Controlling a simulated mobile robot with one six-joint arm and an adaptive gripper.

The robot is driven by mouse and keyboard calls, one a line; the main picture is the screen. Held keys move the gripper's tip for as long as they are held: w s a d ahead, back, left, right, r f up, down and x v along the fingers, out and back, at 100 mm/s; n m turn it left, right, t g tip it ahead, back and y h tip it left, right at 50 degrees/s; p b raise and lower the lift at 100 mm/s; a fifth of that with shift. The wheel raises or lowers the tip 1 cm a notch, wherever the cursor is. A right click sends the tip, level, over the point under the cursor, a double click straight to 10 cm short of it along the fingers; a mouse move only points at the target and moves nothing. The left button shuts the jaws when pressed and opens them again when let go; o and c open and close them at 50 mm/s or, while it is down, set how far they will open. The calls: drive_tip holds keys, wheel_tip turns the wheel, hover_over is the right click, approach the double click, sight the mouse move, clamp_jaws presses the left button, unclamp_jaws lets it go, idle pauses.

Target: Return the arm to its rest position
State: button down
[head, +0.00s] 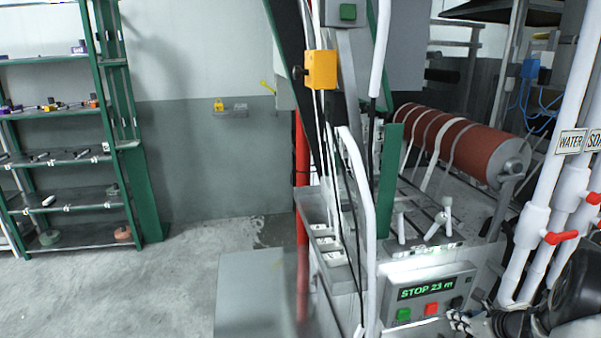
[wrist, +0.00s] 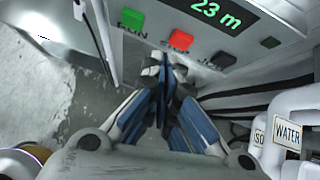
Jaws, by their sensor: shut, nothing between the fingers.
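My gripper (wrist: 166,72) is shut and empty in the wrist view, its blue-and-grey fingers together. Its tips are just below the red button (wrist: 181,38) of the control panel in the picture; I cannot tell whether they touch the panel. The panel (head: 458,285) also shows in the head view, with a green display (head: 426,288) reading "STOP 23 m". The green button (wrist: 133,18) and a dark button (wrist: 224,62) flank the red one. A dark rounded part of my arm seems to show at the lower right of the head view.
White pipes with red valve handles (head: 567,237) and a "WATER" label (head: 571,142) stand close at the right. A red-brown roller (head: 460,143) lies behind the panel. Green shelves (head: 75,171) stand at the far left. The floor (head: 130,290) between is mostly clear.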

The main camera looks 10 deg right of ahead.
drive_tip(key=a+r+n+g+y, duration=0.1)
drive_tip(key=a+r+n+y, duration=0.1)
drive_tip(key=a+r+n, duration=1)
drive_tip(key=s+a+r+n+g, duration=0.1)
drive_tip(key=s+a+r+n, duration=0.25)
drive_tip(key=a, duration=0.45)
drive_tip(key=s+a+r+n+g, duration=0.2)
drive_tip(key=s+a+r, duration=0.25)
drive_tip(key=a, duration=0.45)
drive_tip(key=s+a+r+n+h, duration=0.1)
drive_tip(key=s+a+n, duration=0.2)
drive_tip(key=s+n, duration=0.4)
drive_tip(key=s+a+r+n+h, duration=0.2)
drive_tip(key=s+n, duration=0.6)
drive_tip(key=s, duration=0.6)
drive_tip(key=shift+s+a+g, duration=0.25)
drive_tip(key=shift+a+g, duration=0.05)
drive_tip(key=shift+a, duration=0.25)
